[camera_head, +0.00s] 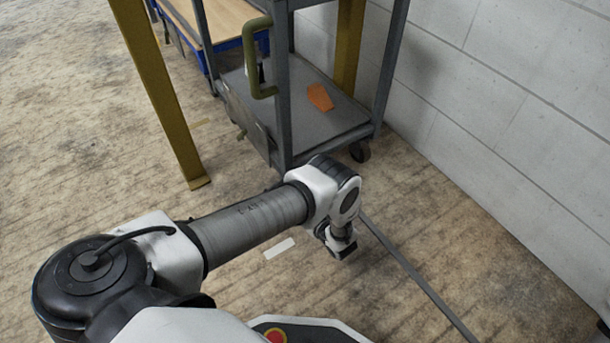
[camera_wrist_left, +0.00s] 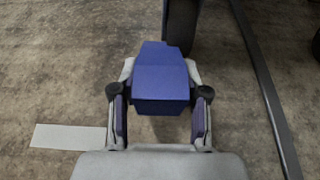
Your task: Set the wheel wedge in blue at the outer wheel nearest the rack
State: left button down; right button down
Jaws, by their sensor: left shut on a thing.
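A blue wheel wedge (camera_wrist_left: 160,82) is held between the two fingers of my left gripper (camera_wrist_left: 160,75) in the left wrist view. In the head view my left gripper (camera_head: 342,246) is low over the floor, in front of the grey cart (camera_head: 285,90); the wedge is hidden there. A dark wheel (camera_wrist_left: 181,24) is just beyond the wedge's far end; I cannot tell whether they touch. Another dark wheel (camera_wrist_left: 316,45) shows at the right edge. One cart wheel (camera_head: 360,151) is visible in the head view. My right gripper is out of view.
An orange wedge (camera_head: 320,97) lies on the cart's lower shelf. Yellow posts (camera_head: 160,90) stand beside and behind the cart. A block wall (camera_head: 500,120) is at right. A grey floor strip (camera_head: 415,275) and a white floor mark (camera_head: 279,248) lie near my gripper.

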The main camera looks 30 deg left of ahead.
pick_arm(q)
jog(key=f+b, duration=0.3)
jog(key=f, duration=0.1)
jog(key=shift+w+d, duration=0.3)
jog(key=shift+d, duration=0.05)
jog(key=shift+r, duration=0.3)
jog(key=shift+f, duration=0.25)
jog(key=c, duration=0.6)
grip_release()
